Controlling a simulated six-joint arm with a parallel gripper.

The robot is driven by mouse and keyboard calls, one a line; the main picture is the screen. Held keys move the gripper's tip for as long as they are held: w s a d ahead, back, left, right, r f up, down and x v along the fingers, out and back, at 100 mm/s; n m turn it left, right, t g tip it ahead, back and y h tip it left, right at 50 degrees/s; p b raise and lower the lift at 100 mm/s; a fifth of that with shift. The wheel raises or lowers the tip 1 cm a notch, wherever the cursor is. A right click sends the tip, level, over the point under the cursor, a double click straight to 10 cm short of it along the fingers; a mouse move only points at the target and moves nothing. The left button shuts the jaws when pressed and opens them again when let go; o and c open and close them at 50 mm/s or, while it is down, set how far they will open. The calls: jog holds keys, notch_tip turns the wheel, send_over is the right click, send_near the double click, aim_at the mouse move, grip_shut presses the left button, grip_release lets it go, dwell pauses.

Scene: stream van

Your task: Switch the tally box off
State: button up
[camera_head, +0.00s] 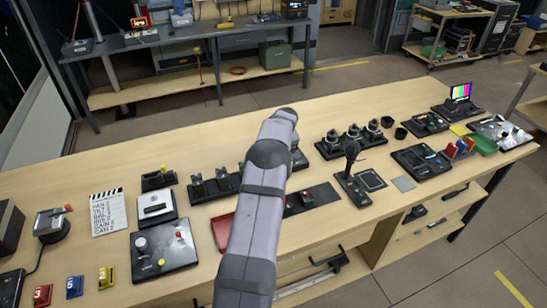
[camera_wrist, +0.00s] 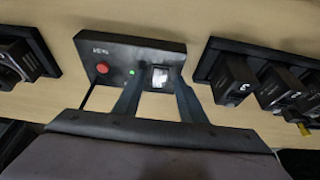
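The tally box (camera_wrist: 115,55) is a dark box on the wooden bench in the wrist view, with a small pale label that is hard to read. It carries a red round button or lamp (camera_wrist: 102,68), a lit green light (camera_wrist: 131,72) and a pale rocker switch (camera_wrist: 160,77). My gripper (camera_wrist: 159,82) is open, one finger on each side of the switch. Contact with the switch cannot be told. In the head view my arm hides the gripper and most of the box; a dark edge of what seems to be the box (camera_head: 300,158) shows beside the arm.
Dark numbered blocks (camera_wrist: 235,78) stand close to the right of the box in the wrist view, and another dark unit (camera_wrist: 22,62) to its left. In the head view, a joystick panel (camera_head: 352,185) and a knob panel (camera_head: 352,138) lie right of my arm.

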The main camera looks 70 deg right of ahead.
grip_shut()
jog(key=shift+w+d+g+y, duration=0.1)
jog(key=shift+w+g+y, duration=0.1)
jog(key=shift+g+y, duration=0.2)
dwell(0.5)
grip_release()
jog(key=shift+r, duration=0.15)
jog(key=b+v, duration=0.2)
jog(key=v, duration=0.5)
jog(key=shift+b, duration=0.3)
jog(key=shift+s, duration=0.1)
jog(key=shift+c, duration=0.7)
